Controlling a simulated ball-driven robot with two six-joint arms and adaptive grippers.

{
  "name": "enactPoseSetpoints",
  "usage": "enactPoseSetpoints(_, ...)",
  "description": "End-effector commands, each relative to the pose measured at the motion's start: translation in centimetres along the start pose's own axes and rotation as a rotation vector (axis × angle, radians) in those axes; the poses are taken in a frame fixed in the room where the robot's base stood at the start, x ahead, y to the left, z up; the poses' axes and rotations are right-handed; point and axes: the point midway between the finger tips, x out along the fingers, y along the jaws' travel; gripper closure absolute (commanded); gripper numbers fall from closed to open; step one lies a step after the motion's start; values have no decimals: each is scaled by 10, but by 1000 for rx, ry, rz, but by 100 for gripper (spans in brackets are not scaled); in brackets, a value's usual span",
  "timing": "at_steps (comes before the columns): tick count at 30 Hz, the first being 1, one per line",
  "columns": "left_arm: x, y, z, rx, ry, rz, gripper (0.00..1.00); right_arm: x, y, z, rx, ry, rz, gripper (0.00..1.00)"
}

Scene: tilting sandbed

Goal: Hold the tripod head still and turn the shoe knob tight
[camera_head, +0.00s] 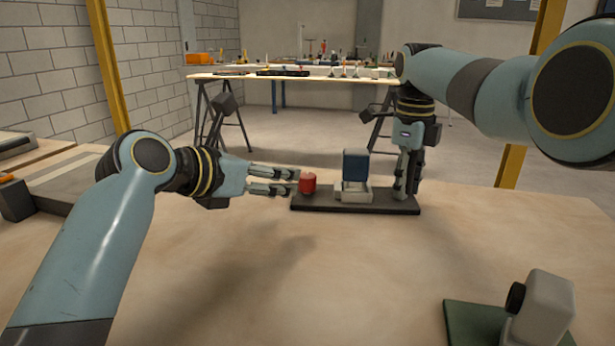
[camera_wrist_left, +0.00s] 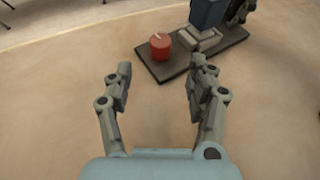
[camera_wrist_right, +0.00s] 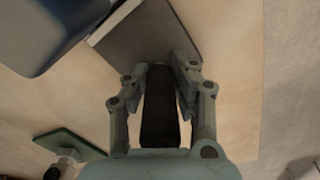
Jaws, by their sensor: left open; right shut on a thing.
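The tripod head has a long dark base plate (camera_head: 325,203), with a pale clamp (camera_head: 352,194) holding an upright dark-blue block (camera_head: 356,166). A red knob (camera_head: 307,183) stands at its left end; in the left wrist view the knob (camera_wrist_left: 160,47) shows a pale mark on top. My left gripper (camera_head: 295,181) is open beside the knob, fingers pointing right; the left wrist view shows the knob beyond the fingertips, apart from them. My right gripper (camera_head: 407,188) points down at the plate's right end, shut on a dark upright handle (camera_wrist_right: 158,110).
A pale grey block (camera_head: 546,308) with a black knob (camera_head: 515,298) stands on a green plate (camera_head: 470,322) at the front right. A grey slab (camera_head: 60,188) lies at the left edge. The table's front middle is clear. Another workbench (camera_head: 290,74) stands behind.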

Motion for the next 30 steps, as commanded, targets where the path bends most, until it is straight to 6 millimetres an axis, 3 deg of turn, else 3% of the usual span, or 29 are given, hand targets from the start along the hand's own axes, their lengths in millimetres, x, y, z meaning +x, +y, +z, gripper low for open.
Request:
enactPoseSetpoints(9, 68, -1, 2, 0, -1, -2, 43, -1, 0, 0, 0, -1, -2, 100)
enactPoseSetpoints(15, 95, 0, 2, 2, -1, -1, 43, -1, 0, 0, 0, -1, -2, 100)
enactPoseSetpoints(27, 104, -1, 2, 2, -2, -1, 43, -1, 0, 0, 0, -1, -1, 100)
enactPoseSetpoints(30, 104, 0, 2, 2, -2, -1, 55, -1, 0, 0, 0, -1, -1, 100)
